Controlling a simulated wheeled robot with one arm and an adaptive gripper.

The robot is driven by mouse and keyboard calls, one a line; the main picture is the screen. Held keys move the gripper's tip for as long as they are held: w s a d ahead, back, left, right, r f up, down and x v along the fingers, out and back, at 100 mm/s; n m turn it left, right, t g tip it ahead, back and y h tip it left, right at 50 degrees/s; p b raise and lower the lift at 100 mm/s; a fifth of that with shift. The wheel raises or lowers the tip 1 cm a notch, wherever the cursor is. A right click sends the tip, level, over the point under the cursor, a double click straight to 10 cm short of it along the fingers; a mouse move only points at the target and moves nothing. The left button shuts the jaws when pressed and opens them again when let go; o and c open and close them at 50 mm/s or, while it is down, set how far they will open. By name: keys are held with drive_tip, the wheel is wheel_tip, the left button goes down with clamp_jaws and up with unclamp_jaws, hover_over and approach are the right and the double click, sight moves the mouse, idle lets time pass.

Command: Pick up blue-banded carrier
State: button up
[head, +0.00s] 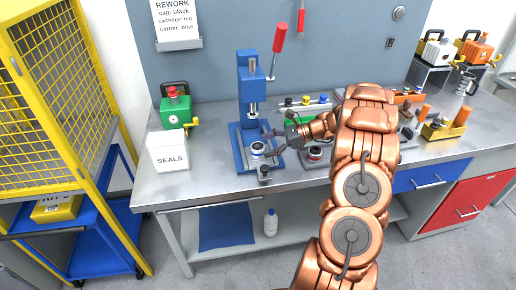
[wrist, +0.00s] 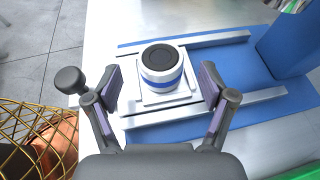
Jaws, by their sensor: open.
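The blue-banded carrier (wrist: 162,68) is a short white cylinder with a blue band and a dark round top. In the wrist view it stands upright on a white square plate (wrist: 168,98) between the rails of the blue press base. In the head view the carrier (head: 258,148) sits at the front of the blue press (head: 250,100). My gripper (wrist: 165,95) is open and empty, its two fingers on either side of the carrier and short of touching it. In the head view my gripper (head: 272,146) reaches in from the right, just beside the carrier.
A white SEALS box (head: 169,151) and a green device (head: 175,108) stand left of the press. A fixture with a red-banded part (head: 314,154) is close to the right, partly behind my arm. The bench's front edge (head: 200,200) is near.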

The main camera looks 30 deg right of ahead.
sight(261, 146)
drive_tip(key=shift+p+x, duration=0.55)
drive_tip(key=shift+x, duration=1.2)
drive_tip(key=shift+r, duration=0.2)
drive_tip(key=c, duration=1.4)
drive_tip(key=shift+w, duration=0.1)
